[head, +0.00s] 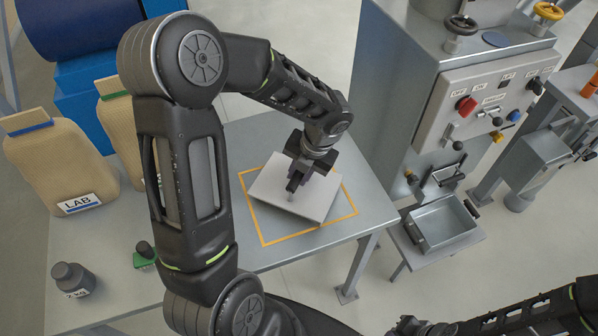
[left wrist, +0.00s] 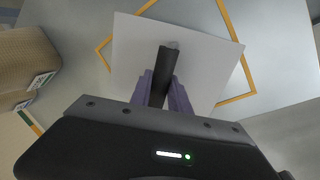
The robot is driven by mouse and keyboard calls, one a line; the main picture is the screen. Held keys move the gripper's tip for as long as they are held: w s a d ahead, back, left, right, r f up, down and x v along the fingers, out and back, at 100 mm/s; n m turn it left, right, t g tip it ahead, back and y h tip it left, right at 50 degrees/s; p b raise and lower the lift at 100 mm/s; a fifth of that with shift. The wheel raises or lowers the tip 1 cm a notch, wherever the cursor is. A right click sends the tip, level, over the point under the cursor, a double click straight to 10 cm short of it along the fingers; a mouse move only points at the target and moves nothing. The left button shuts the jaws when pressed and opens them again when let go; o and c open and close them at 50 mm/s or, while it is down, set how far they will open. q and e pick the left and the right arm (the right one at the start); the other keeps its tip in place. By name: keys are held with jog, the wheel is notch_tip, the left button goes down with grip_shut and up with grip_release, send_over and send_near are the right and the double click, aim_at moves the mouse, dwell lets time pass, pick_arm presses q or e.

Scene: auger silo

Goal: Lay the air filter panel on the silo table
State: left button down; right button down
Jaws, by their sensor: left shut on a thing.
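The air filter panel (head: 318,202) is a flat, pale, nearly square plate with a dark bar-like handle on its upper face. It appears level, over the orange square outline on the grey silo table (head: 372,205), turned a little against that outline. My left gripper (head: 296,186) points down at the panel and is shut on its handle. In the left wrist view the panel (left wrist: 210,60) lies beyond the purple fingers, with the dark handle (left wrist: 163,75) between them. I cannot tell whether the panel touches the table. My right gripper (head: 412,326) is partly seen at the bottom edge.
Beige sacks (head: 60,160), one labelled LAB, stand at the table's left. A control cabinet (head: 470,110) and metal tray (head: 440,226) stand to the right.

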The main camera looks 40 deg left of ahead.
pick_arm(q)
jog(key=shift+f, duration=0.5)
jog(key=c, duration=1.1)
grip_release()
jog(key=shift+c, duration=0.2)
jog(key=v, duration=0.7)
jog(key=shift+r+b, duration=0.35)
jog(key=shift+d, duration=0.1)
